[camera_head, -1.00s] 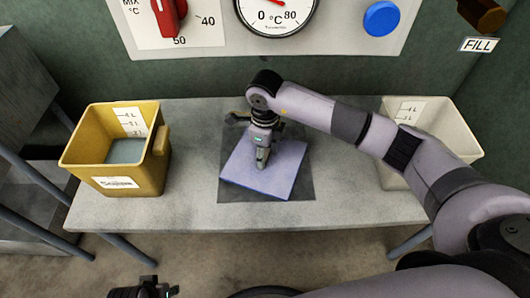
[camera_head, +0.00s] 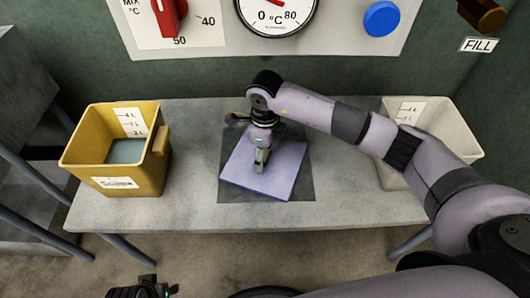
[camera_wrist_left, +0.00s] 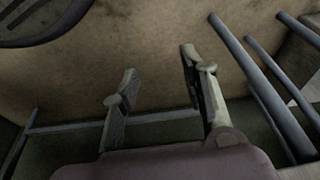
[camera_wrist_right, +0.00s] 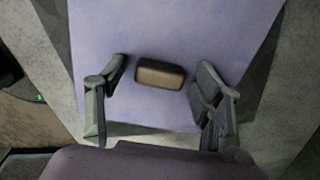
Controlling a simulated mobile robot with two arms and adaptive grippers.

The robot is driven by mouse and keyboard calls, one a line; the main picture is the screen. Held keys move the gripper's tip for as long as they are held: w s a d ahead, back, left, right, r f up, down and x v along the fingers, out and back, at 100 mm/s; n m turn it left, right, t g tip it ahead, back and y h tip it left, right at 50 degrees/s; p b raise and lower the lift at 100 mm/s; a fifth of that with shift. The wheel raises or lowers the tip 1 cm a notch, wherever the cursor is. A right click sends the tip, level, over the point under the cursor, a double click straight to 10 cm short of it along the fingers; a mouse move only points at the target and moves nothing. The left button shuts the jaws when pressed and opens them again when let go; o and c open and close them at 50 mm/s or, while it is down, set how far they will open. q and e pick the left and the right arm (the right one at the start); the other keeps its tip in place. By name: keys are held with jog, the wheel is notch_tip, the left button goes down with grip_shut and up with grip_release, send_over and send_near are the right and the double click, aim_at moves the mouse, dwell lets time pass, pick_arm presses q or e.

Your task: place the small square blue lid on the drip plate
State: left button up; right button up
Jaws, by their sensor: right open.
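The square blue lid (camera_head: 279,182) lies on the dark square drip plate (camera_head: 307,186) in the middle of the table. It is turned a little relative to the plate. My right gripper (camera_head: 261,163) is over the lid, fingers pointing down. In the right wrist view the open fingers (camera_wrist_right: 160,100) stand on either side of a brown knob (camera_wrist_right: 160,74) on the blue lid (camera_wrist_right: 190,30), with gaps on both sides. My left gripper (camera_wrist_left: 158,95) is open and empty, away from the table; part of it shows at the bottom of the head view (camera_head: 143,290).
A yellow bin (camera_head: 125,170) with water-like contents stands at the table's left. A pale bin (camera_head: 395,178) stands at the right, partly behind my right arm. A panel with a red knob (camera_head: 166,18), dial (camera_head: 275,14) and blue button (camera_head: 381,18) is behind.

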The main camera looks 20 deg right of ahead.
aim_at(265, 155)
pick_arm(q)
jog(key=f, duration=0.3)
jog(key=f+p, duration=0.1)
jog(key=shift+s+f, duration=0.15)
jog(key=shift+s, duration=0.1)
pick_arm(e)
notch_tip(265, 155, up, 8)
jog(key=shift+f, duration=0.2)
pick_arm(q)
jog(key=shift+s, duration=0.1)
pick_arm(e)
jog(key=shift+f, duration=0.1)
